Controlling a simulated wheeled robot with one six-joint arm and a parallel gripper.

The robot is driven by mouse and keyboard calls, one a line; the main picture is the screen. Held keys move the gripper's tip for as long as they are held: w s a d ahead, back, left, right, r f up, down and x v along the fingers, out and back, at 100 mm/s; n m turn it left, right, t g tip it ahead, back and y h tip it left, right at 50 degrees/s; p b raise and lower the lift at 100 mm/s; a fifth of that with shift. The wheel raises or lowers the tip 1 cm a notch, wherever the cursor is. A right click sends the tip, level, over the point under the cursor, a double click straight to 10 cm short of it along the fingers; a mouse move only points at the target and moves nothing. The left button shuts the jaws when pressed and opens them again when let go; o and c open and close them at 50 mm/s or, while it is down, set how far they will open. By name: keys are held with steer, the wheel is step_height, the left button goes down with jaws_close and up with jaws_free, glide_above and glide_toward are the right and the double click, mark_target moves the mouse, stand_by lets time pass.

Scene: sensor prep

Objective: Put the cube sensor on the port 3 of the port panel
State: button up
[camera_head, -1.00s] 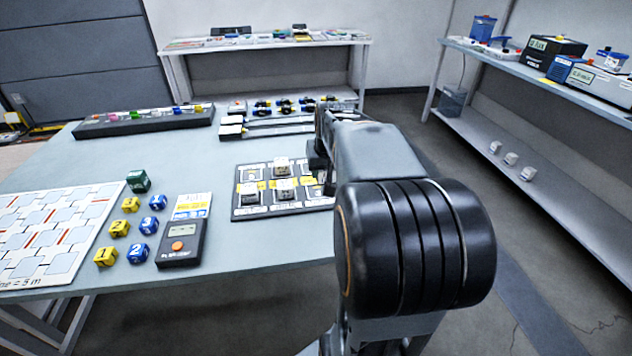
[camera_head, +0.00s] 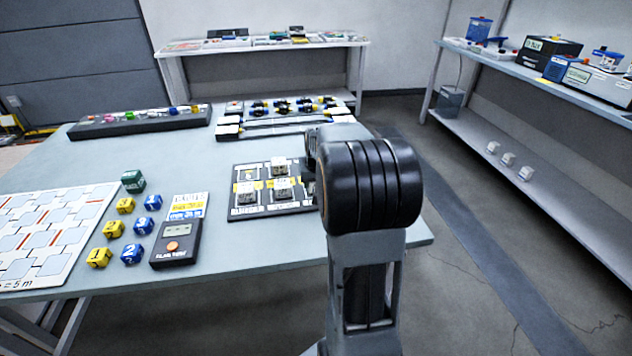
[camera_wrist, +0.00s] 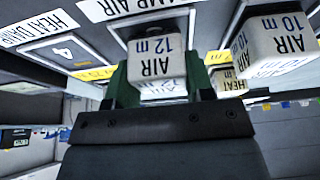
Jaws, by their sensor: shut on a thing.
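The port panel (camera_head: 240,214) is a dark board on the table in the head view, with white and yellow labels. White cubes sit on it, at the back (camera_head: 279,165), front middle (camera_head: 283,189) and front left (camera_head: 246,193). In the wrist view my gripper (camera_wrist: 157,78) has its green fingers around a white cube marked AIR 12 m (camera_wrist: 157,58), shut on it. That cube is at a port frame on the panel; I cannot tell whether it touches. The square marked 4 (camera_wrist: 62,52) beside it is empty. My arm hides the gripper in the head view.
Cubes marked AIR 10 m (camera_wrist: 278,42) and HEAT (camera_wrist: 228,82) stand close right of the held cube in the wrist view. A handheld meter (camera_head: 176,242) and several yellow and blue cubes lie left of the panel. A black rack (camera_head: 140,121) stands behind.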

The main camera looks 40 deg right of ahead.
steer(key=shift+f, duration=0.2)
steer(key=shift+f, duration=0.15)
steer(key=o, duration=1)
steer(key=shift+r, duration=0.45)
steer(key=p+v, duration=0.2)
steer(key=v, duration=0.9)
steer(key=s+a+f+n+y, duration=0.1)
steer(key=s+a+f+n, duration=0.1)
steer(key=s+a, duration=0.5)
steer(key=s+a+f+n+g+y, duration=0.1)
steer(key=s+a+f+n, duration=0.2)
steer(key=a, duration=1.1)
steer(key=s+f, duration=0.2)
steer(key=s, duration=0.2)
